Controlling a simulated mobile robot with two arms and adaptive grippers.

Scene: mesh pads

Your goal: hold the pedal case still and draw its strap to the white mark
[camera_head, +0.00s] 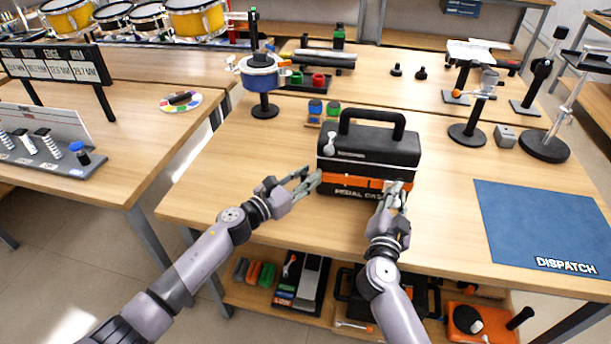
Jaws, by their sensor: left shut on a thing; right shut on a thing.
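The black pedal case (375,148) stands upright on the middle table, its handle (372,122) raised. An orange strap (350,181) runs across its front, above the "PEDAL CASE" lettering. My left gripper (312,181) is at the case's left front edge, shut on the case. My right gripper (398,190) is at the right part of the front, shut on the strap, and covers the strap's end and part of the lettering. A small white patch shows by the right fingers; I cannot tell whether it is the white mark.
A blue "DISPATCH" mat (545,225) lies bare to the right. Black-based stands (468,134) are at back right. The tabletop left of the case is clear.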

